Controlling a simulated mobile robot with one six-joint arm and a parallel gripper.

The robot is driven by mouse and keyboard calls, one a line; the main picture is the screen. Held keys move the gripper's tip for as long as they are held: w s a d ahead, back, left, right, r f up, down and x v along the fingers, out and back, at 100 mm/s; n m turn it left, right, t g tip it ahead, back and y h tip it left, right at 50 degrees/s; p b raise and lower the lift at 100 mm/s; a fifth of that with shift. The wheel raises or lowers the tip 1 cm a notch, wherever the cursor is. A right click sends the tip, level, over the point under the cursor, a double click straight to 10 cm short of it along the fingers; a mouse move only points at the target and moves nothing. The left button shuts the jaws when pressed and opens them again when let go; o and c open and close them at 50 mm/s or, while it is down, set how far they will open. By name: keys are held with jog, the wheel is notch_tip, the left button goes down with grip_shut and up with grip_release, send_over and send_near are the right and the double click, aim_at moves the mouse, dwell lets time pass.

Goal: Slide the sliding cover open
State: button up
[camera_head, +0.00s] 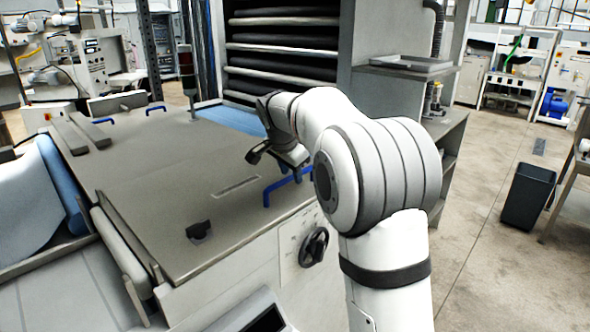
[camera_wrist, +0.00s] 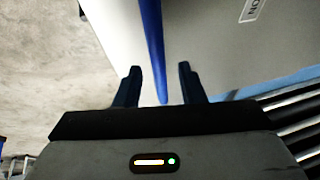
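The sliding cover (camera_head: 165,155) is a large, flat grey panel on top of the machine. A blue bar handle (camera_head: 272,190) stands at its right edge and also shows in the wrist view (camera_wrist: 151,35). My gripper (camera_head: 291,172) is at this handle, pointing down. In the wrist view, my gripper's dark fingers (camera_wrist: 160,72) are apart, with the blue bar running between them and a gap on each side. The far end of the handle is partly hidden by my gripper and arm in the head view.
A blue strip (camera_head: 230,117) and stacked dark rollers (camera_head: 282,50) lie beyond the panel. Two more blue handles (camera_head: 155,109) are at the far left. A black knob (camera_head: 314,247) is on the front side. A dark bin (camera_head: 528,196) stands on the open floor at right.

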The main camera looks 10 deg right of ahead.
jog(key=shift+f, duration=0.1)
jog(key=shift+c, duration=0.5)
grip_shut()
